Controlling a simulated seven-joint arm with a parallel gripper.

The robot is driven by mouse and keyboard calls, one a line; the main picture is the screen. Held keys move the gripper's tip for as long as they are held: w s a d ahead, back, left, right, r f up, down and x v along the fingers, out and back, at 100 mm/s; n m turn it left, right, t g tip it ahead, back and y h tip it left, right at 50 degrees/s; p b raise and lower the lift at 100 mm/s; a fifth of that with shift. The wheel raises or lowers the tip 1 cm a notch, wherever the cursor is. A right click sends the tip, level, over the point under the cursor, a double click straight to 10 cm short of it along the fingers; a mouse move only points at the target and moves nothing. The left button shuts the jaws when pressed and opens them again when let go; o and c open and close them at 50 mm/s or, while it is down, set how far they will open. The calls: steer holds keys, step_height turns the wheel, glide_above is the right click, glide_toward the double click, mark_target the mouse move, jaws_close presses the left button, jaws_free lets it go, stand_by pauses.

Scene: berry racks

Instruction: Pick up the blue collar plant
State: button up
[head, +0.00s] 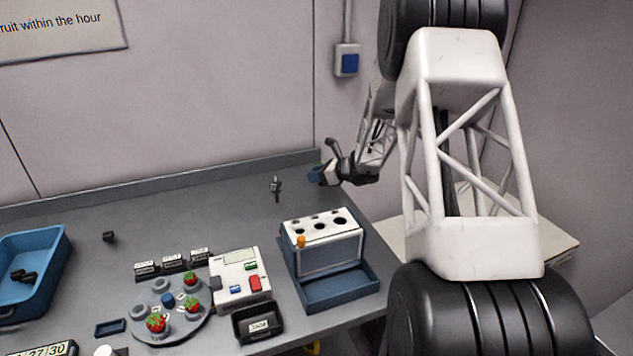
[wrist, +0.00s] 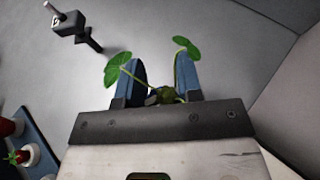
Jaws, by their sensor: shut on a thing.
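My gripper (head: 317,175) is at the back right of the bench, near the wall, to the right of a small dark stand. In the wrist view my gripper (wrist: 160,85) has its two blue-faced fingers shut on a small plant (wrist: 168,96). The plant's collar is hidden or cannot be told apart from the blue fingers. In the head view the plant cannot be made out.
A white rack (head: 322,250) with several holes and one orange piece stands in a blue tray (head: 340,292). A small dark stand (head: 276,188) is behind it. A round grey holder (head: 145,318) with strawberries, a button box (head: 240,272) and a blue bin (head: 45,265) stand left.

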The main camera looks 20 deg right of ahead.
step_height(320, 180, up, 7)
stand_by(0.3)
steer(key=shift+f, duration=0.1)
